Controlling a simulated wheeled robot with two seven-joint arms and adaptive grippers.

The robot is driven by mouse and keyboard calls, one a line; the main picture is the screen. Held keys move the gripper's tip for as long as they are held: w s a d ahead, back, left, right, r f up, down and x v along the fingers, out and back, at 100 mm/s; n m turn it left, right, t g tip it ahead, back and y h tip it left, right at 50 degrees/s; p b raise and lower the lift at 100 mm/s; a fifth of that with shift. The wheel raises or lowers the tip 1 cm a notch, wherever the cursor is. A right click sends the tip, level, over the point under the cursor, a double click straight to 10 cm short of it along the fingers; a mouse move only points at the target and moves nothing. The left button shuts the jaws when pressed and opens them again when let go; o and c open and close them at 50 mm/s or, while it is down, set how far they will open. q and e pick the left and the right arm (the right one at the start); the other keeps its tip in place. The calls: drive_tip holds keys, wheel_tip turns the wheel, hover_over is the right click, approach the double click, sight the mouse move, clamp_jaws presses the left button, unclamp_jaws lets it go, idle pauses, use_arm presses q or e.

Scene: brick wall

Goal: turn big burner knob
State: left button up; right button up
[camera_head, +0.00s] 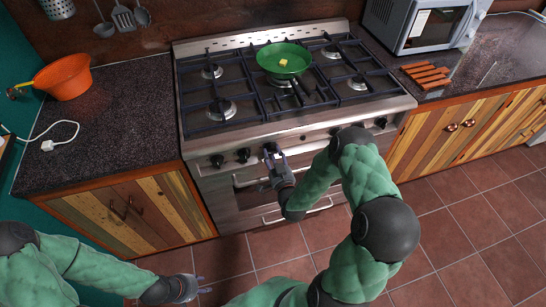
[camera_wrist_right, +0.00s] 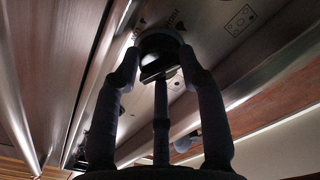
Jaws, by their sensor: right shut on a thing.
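The stove (camera_head: 296,120) has a row of dark knobs along its steel front panel. My right gripper (camera_head: 272,154) is at the third knob from the left, which it mostly covers in the head view. In the right wrist view, the fingers of my right gripper (camera_wrist_right: 154,72) are closed around that dark round knob (camera_wrist_right: 160,45), one on each side and one below. Printed marks show on the panel beside it. My left gripper (camera_head: 202,285) is low over the floor at the bottom, open and empty, away from the stove.
A green pan (camera_head: 284,60) with a small yellow piece sits on the back burners. Two other knobs (camera_head: 217,161) (camera_head: 243,155) are left of my right gripper. Oven handles lie below. An orange bowl (camera_head: 66,77) and a microwave (camera_head: 424,24) stand on the side counters.

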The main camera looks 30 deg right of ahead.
drive_tip(key=shift+s+f+n+b, duration=0.15)
drive_tip(key=shift+n+b, duration=0.25)
drive_tip(key=shift+n, duration=0.75)
drive_tip(key=shift+w+f+n+b, duration=0.1)
drive_tip(key=shift+n+b, duration=0.3)
drive_tip(key=shift+n, duration=0.75)
drive_tip(key=shift+s, duration=0.1)
drive_tip(key=o, duration=1.2)
drive_tip(key=shift+r, duration=0.1)
drive_tip(key=v, duration=1.2)
